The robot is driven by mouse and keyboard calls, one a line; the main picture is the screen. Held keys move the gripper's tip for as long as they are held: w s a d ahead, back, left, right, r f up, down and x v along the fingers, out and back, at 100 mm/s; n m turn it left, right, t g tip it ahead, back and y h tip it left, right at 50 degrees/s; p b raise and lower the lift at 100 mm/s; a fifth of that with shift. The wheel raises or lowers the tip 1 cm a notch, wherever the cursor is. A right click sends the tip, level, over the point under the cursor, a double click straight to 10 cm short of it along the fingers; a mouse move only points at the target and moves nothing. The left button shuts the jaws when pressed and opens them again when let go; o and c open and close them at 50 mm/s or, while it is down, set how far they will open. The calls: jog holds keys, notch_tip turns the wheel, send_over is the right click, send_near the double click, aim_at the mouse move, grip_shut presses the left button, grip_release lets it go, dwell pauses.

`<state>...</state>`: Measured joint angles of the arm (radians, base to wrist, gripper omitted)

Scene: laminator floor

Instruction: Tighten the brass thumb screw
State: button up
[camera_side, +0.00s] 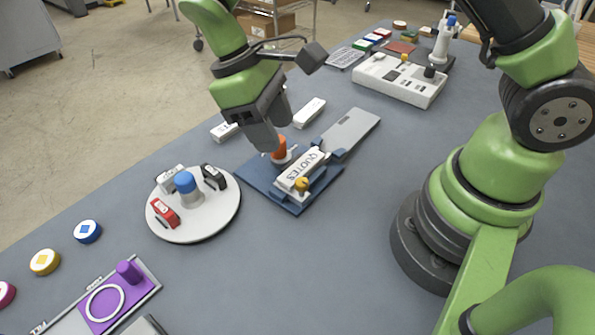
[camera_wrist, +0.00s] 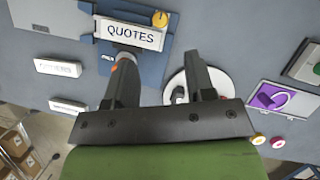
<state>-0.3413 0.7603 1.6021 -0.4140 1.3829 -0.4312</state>
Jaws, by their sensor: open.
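The brass thumb screw (camera_side: 301,184) stands at the near end of a white block labelled QUOTES (camera_side: 302,170), on a blue fixture plate (camera_side: 258,178). In the wrist view the screw (camera_wrist: 160,18) is at the top, at the right end of the QUOTES block (camera_wrist: 130,33). My gripper (camera_side: 270,138) is above the plate's far-left side, next to an orange knob (camera_side: 280,150). In the wrist view my gripper (camera_wrist: 160,62) has its fingers spread, with nothing between them and the screw beyond them. The left finger hides much of the orange knob.
A round white turntable (camera_side: 190,225) with a blue knob and small stamps stands left of the plate. Two white blocks (camera_side: 309,112) lie behind it. A grey slide (camera_side: 350,130) extends back right. A purple-pad tray (camera_side: 105,300) lies front left. Table between plate and arm base is clear.

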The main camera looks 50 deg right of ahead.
aim_at(301, 181)
jog(key=x, duration=1)
jog(key=shift+r, duration=0.1)
jog(key=shift+c, duration=0.3)
grip_shut()
